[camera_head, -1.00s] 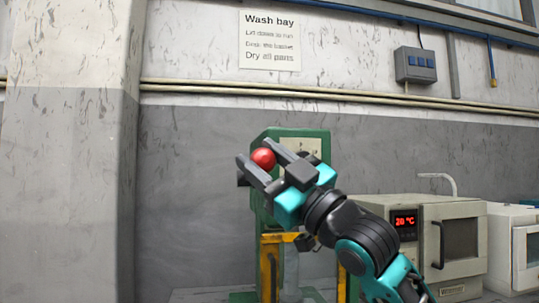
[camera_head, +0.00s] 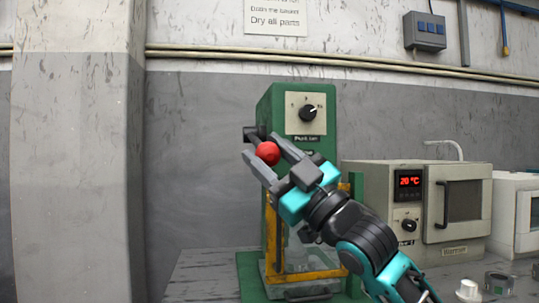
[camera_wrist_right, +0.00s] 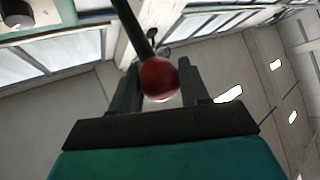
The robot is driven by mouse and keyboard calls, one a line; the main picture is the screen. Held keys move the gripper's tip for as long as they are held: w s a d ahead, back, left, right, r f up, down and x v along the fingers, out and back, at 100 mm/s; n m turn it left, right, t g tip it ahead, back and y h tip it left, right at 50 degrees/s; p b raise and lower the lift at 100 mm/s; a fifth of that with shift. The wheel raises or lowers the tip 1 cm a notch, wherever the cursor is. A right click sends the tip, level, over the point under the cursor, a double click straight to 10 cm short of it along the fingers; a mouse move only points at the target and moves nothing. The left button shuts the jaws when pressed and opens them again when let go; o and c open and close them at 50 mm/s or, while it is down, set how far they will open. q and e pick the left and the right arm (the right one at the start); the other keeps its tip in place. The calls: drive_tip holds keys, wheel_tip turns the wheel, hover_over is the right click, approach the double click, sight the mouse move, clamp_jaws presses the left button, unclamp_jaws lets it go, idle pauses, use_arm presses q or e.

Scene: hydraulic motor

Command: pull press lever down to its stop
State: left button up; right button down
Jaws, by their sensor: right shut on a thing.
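The green press (camera_head: 267,112) stands on the bench, with a dial (camera_head: 308,113) on its front panel and a yellow frame below. Its lever ends in a red ball knob (camera_head: 267,153), at the left of the press, below the dial's height. A dark lever rod runs to the knob in the right wrist view (camera_wrist_right: 132,28). My right gripper (camera_head: 266,153) is shut on the red knob (camera_wrist_right: 159,78), one finger on each side. My right arm reaches in from the lower right and covers part of the press. My left gripper is not in view.
An oven-like box (camera_head: 463,209) with a red 20 °C display stands right of the press, beside a white machine (camera_head: 520,220). Small parts, including a white knob (camera_head: 468,290), lie on the bench at the lower right. The bench (camera_head: 205,272) left of the press is clear.

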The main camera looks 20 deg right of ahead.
drive_tip(key=shift+a+f, duration=0.15)
drive_tip(key=shift+f, duration=0.1)
drive_tip(key=c, duration=0.9)
unclamp_jaws()
drive_tip(key=o, duration=0.3)
drive_tip(key=shift+r, duration=0.15)
drive_tip(key=shift+s+d+f, duration=0.25)
drive_tip(key=shift+s+f, duration=0.05)
drive_tip(key=shift+f, duration=0.1)
drive_tip(key=b+v, duration=0.1)
drive_tip(key=v, duration=1.1)
drive_tip(key=shift+b, duration=0.3)
drive_tip(key=shift+r, duration=0.1)
